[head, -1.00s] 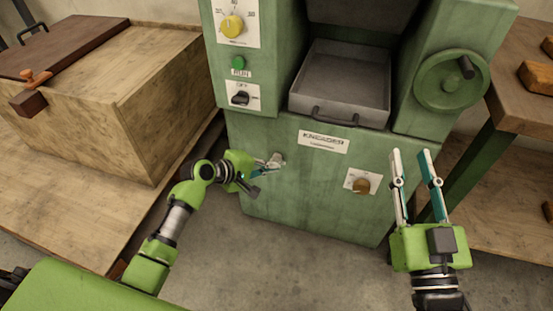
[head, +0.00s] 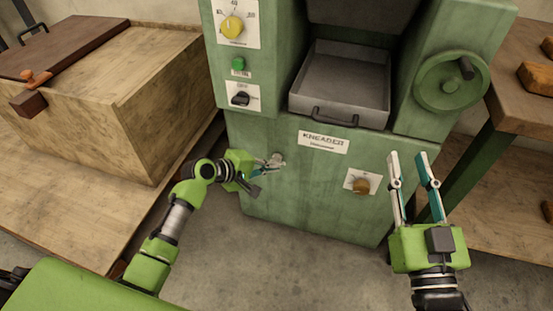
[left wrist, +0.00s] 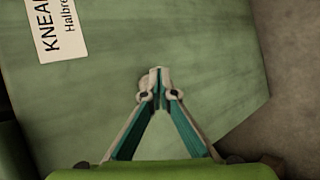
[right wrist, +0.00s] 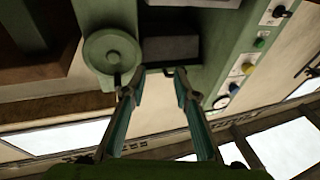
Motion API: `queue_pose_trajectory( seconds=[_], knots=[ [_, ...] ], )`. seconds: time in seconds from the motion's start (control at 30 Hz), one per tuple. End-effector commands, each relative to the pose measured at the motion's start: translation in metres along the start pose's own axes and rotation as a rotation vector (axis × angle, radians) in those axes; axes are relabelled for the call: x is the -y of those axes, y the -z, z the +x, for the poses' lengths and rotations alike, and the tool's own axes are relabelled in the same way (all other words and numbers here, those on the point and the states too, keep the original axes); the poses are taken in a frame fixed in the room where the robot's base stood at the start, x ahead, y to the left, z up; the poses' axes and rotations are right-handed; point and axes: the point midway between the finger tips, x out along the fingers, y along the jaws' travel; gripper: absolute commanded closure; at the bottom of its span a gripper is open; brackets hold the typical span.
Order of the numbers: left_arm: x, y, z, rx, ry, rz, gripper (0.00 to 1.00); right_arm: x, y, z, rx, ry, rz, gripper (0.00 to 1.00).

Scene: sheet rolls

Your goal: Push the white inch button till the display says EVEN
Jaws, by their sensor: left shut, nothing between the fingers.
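The green kneader machine (head: 320,190) stands ahead, with a nameplate (head: 323,142) on its lower front. My left gripper (head: 272,164) is shut and empty, its tips at the lower front panel, left of the nameplate. A small pale round shape (head: 278,157) shows right at these tips and may be the white inch button; I cannot tell whether they touch. In the left wrist view the shut fingers (left wrist: 158,74) point at the green panel, and no button shows past them. No display reading EVEN can be made out. My right gripper (head: 408,157) is open and empty, right of the machine's front.
A yellow dial (head: 232,26), green button (head: 238,64) and dark switch (head: 240,98) are on the left column. A brown knob (head: 361,186) is on the lower front. A grey tray (head: 340,85) and handwheel (head: 452,80) are above. A wooden chest (head: 130,110) stands left, a workbench (head: 525,105) right.

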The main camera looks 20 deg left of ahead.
Motion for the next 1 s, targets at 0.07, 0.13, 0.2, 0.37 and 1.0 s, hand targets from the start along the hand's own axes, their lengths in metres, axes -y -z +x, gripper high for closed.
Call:
queue_pose_trajectory(
  seconds=[0.07,0.13,0.2,0.37,1.0],
  knots=[
    [-0.002,0.001,0.001,0.000,-0.001,0.000,1.00,-0.001,-0.004,0.000,0.022,-0.001,0.000,0.72],
    [-0.003,0.001,0.002,0.000,-0.001,0.000,1.00,-0.001,-0.008,-0.001,0.038,-0.002,-0.001,0.72],
    [-0.003,0.002,0.003,0.000,-0.001,0.000,1.00,-0.002,-0.012,-0.001,0.056,-0.004,-0.001,0.72],
    [-0.003,0.002,0.004,0.000,-0.001,0.000,1.00,-0.002,-0.017,-0.003,0.076,-0.005,-0.001,0.72],
    [-0.005,0.004,0.006,0.000,-0.001,0.000,1.00,-0.003,-0.014,-0.002,0.066,-0.006,-0.002,0.72]
  ],
)
